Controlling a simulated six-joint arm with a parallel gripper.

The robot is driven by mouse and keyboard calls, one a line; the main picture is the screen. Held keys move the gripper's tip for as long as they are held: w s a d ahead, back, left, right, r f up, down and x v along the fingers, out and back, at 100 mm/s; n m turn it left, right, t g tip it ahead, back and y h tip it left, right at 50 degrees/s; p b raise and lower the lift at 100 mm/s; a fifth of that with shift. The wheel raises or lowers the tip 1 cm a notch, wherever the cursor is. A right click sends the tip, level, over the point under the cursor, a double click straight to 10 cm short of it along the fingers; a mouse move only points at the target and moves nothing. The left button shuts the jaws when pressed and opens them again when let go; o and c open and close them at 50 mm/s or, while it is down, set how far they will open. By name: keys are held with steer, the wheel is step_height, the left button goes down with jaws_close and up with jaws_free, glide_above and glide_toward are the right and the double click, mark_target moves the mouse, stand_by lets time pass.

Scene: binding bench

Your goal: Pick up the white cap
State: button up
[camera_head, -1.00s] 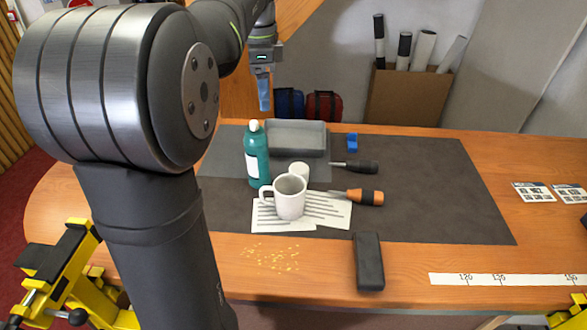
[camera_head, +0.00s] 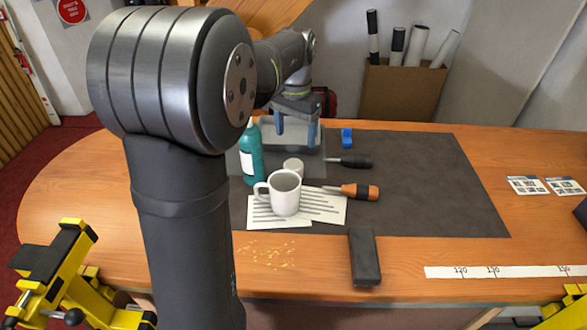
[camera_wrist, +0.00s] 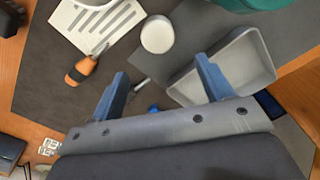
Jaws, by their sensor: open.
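The white cap (camera_head: 293,166) is a short, round white piece standing on the mat just behind the white mug (camera_head: 285,193). In the wrist view the cap (camera_wrist: 157,36) lies ahead of the fingers, near the top middle, with its round top showing. My gripper (camera_head: 296,137) is open and empty, with its two blue fingers pointing down above the grey tray, behind the cap. In the wrist view the gripper (camera_wrist: 162,70) has its fingers wide apart, and the cap is beyond their tips, not between them.
A teal bottle (camera_head: 251,158) stands left of the cap. The grey tray (camera_wrist: 262,58) is behind it. A dark screwdriver (camera_head: 355,162), an orange-handled tool (camera_head: 360,191) and a blue item (camera_head: 346,138) lie to the right. The mat's right part (camera_head: 440,185) is clear.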

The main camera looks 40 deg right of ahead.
mark_target(296, 162)
step_height(296, 162, down, 11)
steer(key=shift+d+f, duration=0.1)
steer(key=shift+f, duration=0.05)
stand_by(0.4)
steer(key=c, duration=1)
